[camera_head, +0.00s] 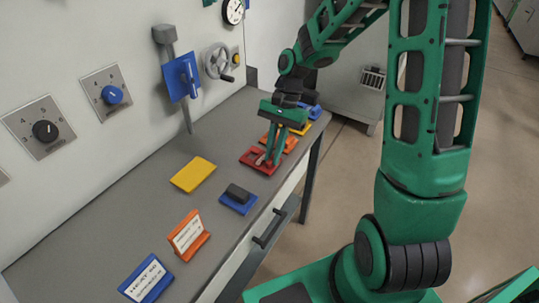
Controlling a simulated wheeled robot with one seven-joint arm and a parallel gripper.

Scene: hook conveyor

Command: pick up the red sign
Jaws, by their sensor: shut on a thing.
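The red sign (251,157) lies at the right part of the grey bench top, near its front edge. My gripper (271,158) reaches down onto it from above, with green fingers. The fingers are shut on the red sign and hide part of it. The sign looks low and flat, at or very close to the bench surface; I cannot tell whether it is lifted.
A yellow plate (193,174), a blue block (239,200), an orange sign (188,235) and a blue sign (147,280) lie nearer. A lever (182,78) and handwheel (217,62) project from the wall.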

